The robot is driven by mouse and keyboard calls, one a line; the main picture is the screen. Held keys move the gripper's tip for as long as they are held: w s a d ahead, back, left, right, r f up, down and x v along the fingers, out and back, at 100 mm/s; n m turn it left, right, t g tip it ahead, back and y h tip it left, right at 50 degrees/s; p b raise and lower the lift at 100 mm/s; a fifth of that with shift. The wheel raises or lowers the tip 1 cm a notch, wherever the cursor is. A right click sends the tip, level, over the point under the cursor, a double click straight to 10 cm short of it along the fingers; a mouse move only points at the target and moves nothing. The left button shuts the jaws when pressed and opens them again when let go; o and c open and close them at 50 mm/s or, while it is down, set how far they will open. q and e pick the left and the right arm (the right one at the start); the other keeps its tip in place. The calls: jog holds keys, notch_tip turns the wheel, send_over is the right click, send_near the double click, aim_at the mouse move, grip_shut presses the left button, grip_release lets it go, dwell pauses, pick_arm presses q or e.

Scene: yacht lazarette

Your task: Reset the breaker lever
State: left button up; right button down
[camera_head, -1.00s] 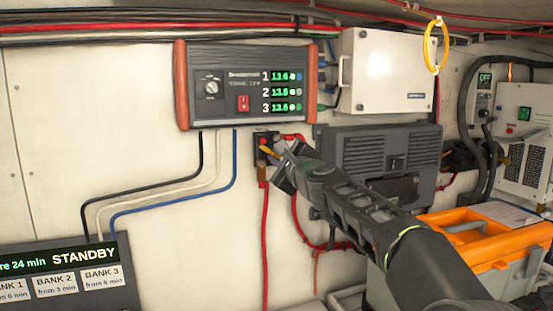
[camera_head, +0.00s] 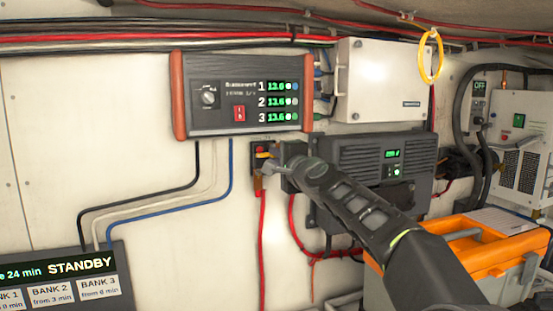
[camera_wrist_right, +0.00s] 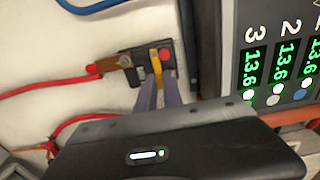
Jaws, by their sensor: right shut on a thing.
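The breaker (camera_head: 257,164) is a small dark block on the white wall below the battery panel, with a red button (camera_wrist_right: 165,54) and a yellow lever (camera_wrist_right: 156,68). My right gripper (camera_head: 275,161) is at the breaker, coming from the right. In the right wrist view its two fingers (camera_wrist_right: 160,90) are closed on the yellow lever, close to the breaker's face. The fingers partly hide the lever in the head view. My left gripper is not in view.
The battery panel (camera_head: 222,72) with green readouts hangs just above the breaker. A dark grey unit (camera_head: 350,155) with a lit green display is right of it, behind my arm. Red cables (camera_head: 263,240) hang below. An orange-lidded toolbox (camera_head: 500,250) stands at lower right.

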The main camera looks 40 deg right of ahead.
dwell(0.3)
jog(key=c, duration=1.5)
grip_release()
jog(key=b+v, duration=0.1)
jog(key=v, duration=0.6)
jog(key=shift+s+a, duration=0.1)
jog(key=shift+s, duration=0.25)
